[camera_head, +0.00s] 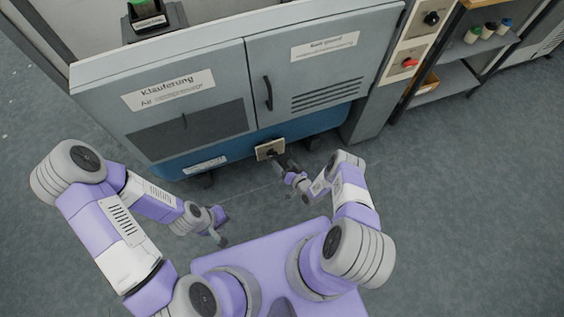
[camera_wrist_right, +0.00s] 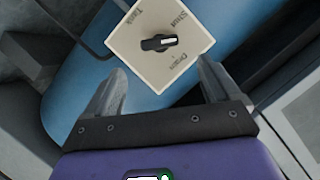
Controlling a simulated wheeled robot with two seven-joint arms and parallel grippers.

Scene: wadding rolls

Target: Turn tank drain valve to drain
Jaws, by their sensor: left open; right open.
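The drain valve's cream plate (camera_head: 264,153) is low on the blue tank under the cabinet. In the right wrist view the plate (camera_wrist_right: 134,42) bears the words Tank, Shut and Drain. Its black knob (camera_wrist_right: 152,44) has a white mark on its right end, pointing between Shut and Drain. My right gripper (camera_wrist_right: 162,72) is open, its fingers apart below the knob in that view and not around it. In the head view my right gripper (camera_head: 277,163) is close to the plate and partly covers it. My left gripper (camera_head: 220,230) is open and empty, away from the tank.
The grey cabinet (camera_head: 225,62) has a black door handle (camera_head: 267,93). A panel at right carries a black knob (camera_head: 431,18) and a red one (camera_head: 409,63). Shelves (camera_head: 445,85) stand further right. The floor (camera_head: 450,220) at right is clear.

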